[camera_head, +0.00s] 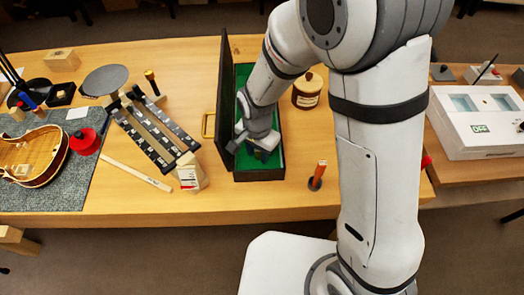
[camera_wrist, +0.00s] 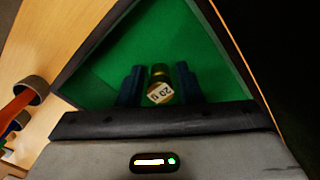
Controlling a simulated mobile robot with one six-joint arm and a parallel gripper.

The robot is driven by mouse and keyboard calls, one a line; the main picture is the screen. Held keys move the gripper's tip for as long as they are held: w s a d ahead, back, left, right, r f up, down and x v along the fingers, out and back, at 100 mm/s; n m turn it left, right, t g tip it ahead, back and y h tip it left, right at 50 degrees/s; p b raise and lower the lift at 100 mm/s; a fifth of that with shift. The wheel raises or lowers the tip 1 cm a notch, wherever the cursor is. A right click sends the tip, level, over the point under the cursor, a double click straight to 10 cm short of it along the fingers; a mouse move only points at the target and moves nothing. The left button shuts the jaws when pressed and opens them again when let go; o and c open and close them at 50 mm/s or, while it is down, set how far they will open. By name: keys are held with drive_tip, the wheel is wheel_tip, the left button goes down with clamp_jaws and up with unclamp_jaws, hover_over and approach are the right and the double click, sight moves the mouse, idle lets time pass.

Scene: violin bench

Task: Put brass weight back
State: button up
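The brass weight (camera_wrist: 160,92), a small dark-gold cylinder with a pale label that seems to read 20 g, sits between my fingers in the wrist view. My gripper (camera_wrist: 161,86) has its two dark blue fingers close on either side of it, shut on it as far as I can see. In the head view, my gripper (camera_head: 261,152) reaches down into the front of the open case (camera_head: 262,175), which has a green lining. The weight is hidden there. Whether it touches the lining is unclear.
The case's raised dark lid (camera_head: 224,95) stands close left of my gripper. A brown jar (camera_head: 307,90) is to its right, and an orange-handled tool (camera_head: 317,176) stands at the front right. A violin body (camera_head: 32,156) lies on a grey mat at the far left.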

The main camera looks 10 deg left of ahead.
drive_tip(key=shift+o, duration=0.9)
drive_tip(key=shift+r, duration=0.25)
wheel_tip(320, 180, up, 12)
drive_tip(key=s+d+r+n+t, duration=0.1)
drive_tip(key=s+d+r+n, duration=0.1)
drive_tip(key=d, duration=1)
drive_tip(key=s+d+r+n+t, duration=0.1)
drive_tip(key=s+d+r, duration=0.4)
drive_tip(key=d, duration=0.7)
drive_tip(key=shift+s+d+r+n+t+p, duration=0.15)
drive_tip(key=shift+d+r+n+t+p, duration=0.2)
drive_tip(key=shift+r+n, duration=0.5)
